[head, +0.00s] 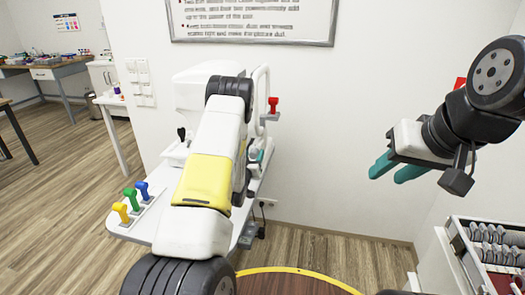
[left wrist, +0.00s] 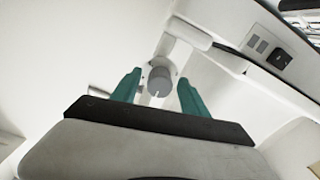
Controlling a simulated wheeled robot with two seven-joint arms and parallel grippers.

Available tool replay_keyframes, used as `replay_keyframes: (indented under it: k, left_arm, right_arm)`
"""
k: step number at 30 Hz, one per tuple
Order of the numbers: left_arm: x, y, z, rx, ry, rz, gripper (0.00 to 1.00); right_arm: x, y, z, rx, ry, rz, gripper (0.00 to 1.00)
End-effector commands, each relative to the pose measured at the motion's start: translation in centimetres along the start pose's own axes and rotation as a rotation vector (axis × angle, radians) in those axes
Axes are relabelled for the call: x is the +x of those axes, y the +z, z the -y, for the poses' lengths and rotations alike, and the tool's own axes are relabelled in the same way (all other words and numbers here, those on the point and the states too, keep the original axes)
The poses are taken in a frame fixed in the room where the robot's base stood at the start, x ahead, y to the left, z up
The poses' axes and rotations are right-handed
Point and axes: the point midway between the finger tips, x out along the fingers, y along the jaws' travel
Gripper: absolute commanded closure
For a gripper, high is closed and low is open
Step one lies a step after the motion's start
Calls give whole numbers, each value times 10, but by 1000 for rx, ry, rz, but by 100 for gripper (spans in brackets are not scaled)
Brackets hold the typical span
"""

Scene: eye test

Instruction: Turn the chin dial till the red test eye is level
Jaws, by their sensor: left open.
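The chin dial (left wrist: 160,82) is a grey round knob with a pale line across its face, seen in the left wrist view on the white instrument (head: 192,85). My left gripper (left wrist: 158,75) is open, with one teal finger on each side of the dial and a gap on both sides. Whether the tips reach past its face is unclear. In the head view my left arm hides the dial. The red test eye (head: 273,104) stands on a small ledge at the instrument's right; its tilt is too small to judge. My right gripper (head: 387,176) is open and empty, in the air at the right.
Yellow (head: 121,211), green (head: 131,198) and blue (head: 143,189) test eyes stand at the left of the instrument's white table (head: 125,229). A case of lenses (head: 496,250) is at the lower right. A round brown tabletop (head: 285,284) is in front. Floor between is clear.

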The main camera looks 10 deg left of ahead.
Motion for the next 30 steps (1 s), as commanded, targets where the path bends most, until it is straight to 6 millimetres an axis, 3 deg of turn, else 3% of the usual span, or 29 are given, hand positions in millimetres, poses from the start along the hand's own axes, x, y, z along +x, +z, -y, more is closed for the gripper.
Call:
replay_keyframes:
  k: [3,9,11,20,30]
  left_arm:
    - [0,0,0,0,0,0,52]
    - [0,0,0,0,0,0,91]
    - [0,0,0,0,0,0,100]
    - [0,0,0,27,0,0,100]
    - [0,0,-1,227,2,0,100]
  right_arm:
    - [0,0,0,0,0,0,64]
    - [0,0,0,0,0,0,64]
    - [0,0,0,0,0,0,64]
    - [0,0,0,0,0,0,64]
    - [0,0,0,0,0,0,64]
